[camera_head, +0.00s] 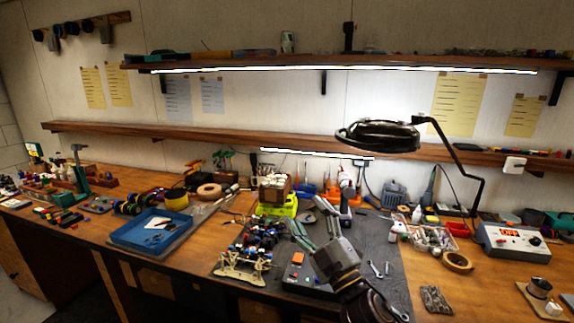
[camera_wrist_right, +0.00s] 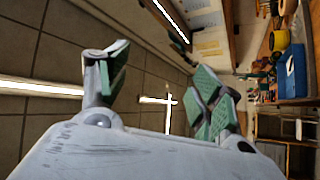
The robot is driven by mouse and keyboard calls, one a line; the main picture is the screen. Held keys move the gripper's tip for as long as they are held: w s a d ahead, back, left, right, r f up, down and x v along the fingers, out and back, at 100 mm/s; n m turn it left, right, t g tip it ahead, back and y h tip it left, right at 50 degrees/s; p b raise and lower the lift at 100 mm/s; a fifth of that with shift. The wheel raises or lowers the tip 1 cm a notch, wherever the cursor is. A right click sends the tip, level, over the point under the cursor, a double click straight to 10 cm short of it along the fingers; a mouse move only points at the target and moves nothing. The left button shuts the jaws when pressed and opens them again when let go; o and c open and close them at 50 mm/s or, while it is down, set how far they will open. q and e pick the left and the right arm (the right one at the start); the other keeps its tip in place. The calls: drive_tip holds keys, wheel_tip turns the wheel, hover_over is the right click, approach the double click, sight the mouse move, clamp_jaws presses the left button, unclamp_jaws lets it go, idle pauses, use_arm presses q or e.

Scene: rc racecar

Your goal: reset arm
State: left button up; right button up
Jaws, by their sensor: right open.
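My right gripper (camera_head: 312,232) reaches up from the lower middle of the head view, over the dark mat on the workbench. In the right wrist view its two green-padded fingers (camera_wrist_right: 160,85) stand wide apart with nothing between them. It is open and empty. The racecar chassis (camera_head: 245,262) sits on the mat to the left of the gripper, apart from it in the picture. My left gripper is not in either view.
A blue tray (camera_head: 152,232) lies to the left. A green-yellow stand (camera_head: 277,209) with a box is behind the mat. A black lamp (camera_head: 378,136) overhangs the right side. Wrenches (camera_head: 380,268), a tape roll (camera_head: 457,262) and a power supply (camera_head: 512,241) are on the right.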

drive_tip(key=s+d+f+m+g+h, duration=0.1)
drive_tip(key=d+f+m+g+h, duration=0.2)
drive_tip(key=d+f+m+h, duration=0.6)
drive_tip(key=s+d+f+m+g+h, duration=0.1)
drive_tip(key=d+f+m+g+h, duration=0.2)
drive_tip(key=f, duration=0.9)
drive_tip(key=s+d+f+m+g, duration=0.1)
drive_tip(key=s+d+f+g, duration=0.3)
drive_tip(key=s+f, duration=0.6)
drive_tip(key=s+d+f+m+g, duration=0.1)
drive_tip(key=s+f+m+g, duration=0.1)
drive_tip(key=s+f+g, duration=0.7)
drive_tip(key=s+f, duration=0.2)
drive_tip(key=f, duration=1.3)
drive_tip(key=s+f, duration=0.3)
drive_tip(key=f, duration=1.3)
drive_tip(key=s+d+f, duration=0.2)
drive_tip(key=s+f, duration=0.8)
drive_tip(key=s, duration=0.1)
drive_tip(key=s+d+f, duration=0.3)
drive_tip(key=s+f, duration=0.7)
drive_tip(key=shift+s+d+n, duration=0.25)
drive_tip(key=shift+s+n, duration=0.15)
drive_tip(key=shift+r, duration=0.1)
